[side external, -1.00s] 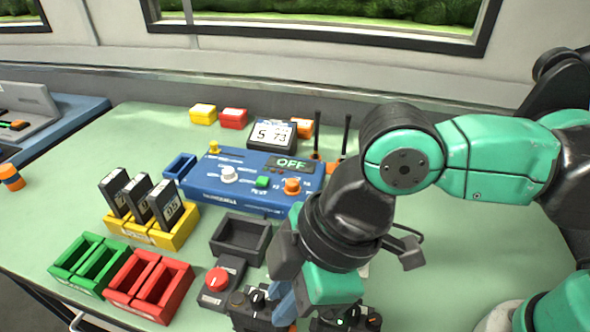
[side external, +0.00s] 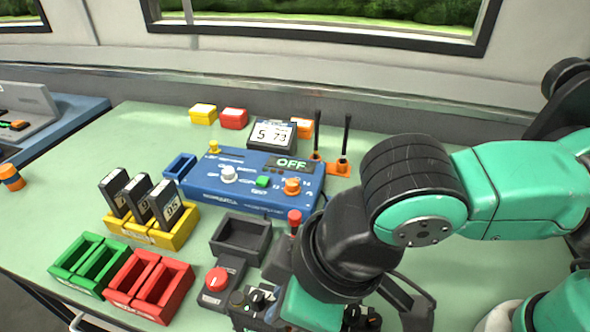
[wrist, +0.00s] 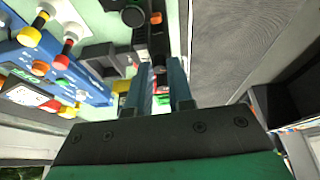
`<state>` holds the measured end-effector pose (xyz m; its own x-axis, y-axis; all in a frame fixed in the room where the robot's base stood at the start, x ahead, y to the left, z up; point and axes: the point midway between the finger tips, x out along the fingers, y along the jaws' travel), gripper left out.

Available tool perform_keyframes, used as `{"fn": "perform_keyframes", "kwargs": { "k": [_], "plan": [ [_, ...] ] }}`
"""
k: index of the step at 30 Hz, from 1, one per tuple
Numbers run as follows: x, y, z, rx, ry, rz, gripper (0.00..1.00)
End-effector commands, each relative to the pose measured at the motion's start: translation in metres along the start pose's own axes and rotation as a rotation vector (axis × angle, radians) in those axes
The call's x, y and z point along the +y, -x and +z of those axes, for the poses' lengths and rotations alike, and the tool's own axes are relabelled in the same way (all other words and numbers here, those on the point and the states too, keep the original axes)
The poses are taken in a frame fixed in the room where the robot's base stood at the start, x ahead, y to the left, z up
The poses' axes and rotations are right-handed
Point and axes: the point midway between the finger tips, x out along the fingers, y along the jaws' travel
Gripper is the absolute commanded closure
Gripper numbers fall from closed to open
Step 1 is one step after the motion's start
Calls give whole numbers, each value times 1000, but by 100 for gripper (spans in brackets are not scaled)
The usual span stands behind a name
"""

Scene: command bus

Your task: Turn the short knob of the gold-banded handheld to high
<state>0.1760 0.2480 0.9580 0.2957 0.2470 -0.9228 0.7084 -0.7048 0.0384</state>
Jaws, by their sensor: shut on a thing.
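Black handhelds stand at the front edge of the table: one handheld (side external: 252,303) left of my gripper, another (side external: 362,318) partly behind my wrist. I cannot make out a gold band on either. My gripper (side external: 274,312) is low beside the left handheld, its blue fingers partly hidden by my wrist. In the wrist view, my gripper (wrist: 164,84) has its two blue fingers close around a small dark knob (wrist: 160,72) at the end of a narrow black body with an orange part. The knob's pointer and setting are too small to read.
A grey box with a red knob (side external: 216,280) and an empty dark tray (side external: 240,238) lie just left of my gripper. Behind are the blue console (side external: 250,185) reading OFF and two antennas on orange bases (side external: 338,168). Red bins (side external: 150,285) stand further left.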

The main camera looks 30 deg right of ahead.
Motion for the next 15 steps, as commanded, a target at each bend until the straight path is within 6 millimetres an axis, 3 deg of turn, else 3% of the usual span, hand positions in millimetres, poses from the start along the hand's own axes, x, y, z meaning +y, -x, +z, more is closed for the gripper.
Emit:
{"fn": "perform_keyframes", "kwargs": {
  "k": [15],
  "plan": [
    [-2,0,-1,-13,-294,122,100]
  ]
}}
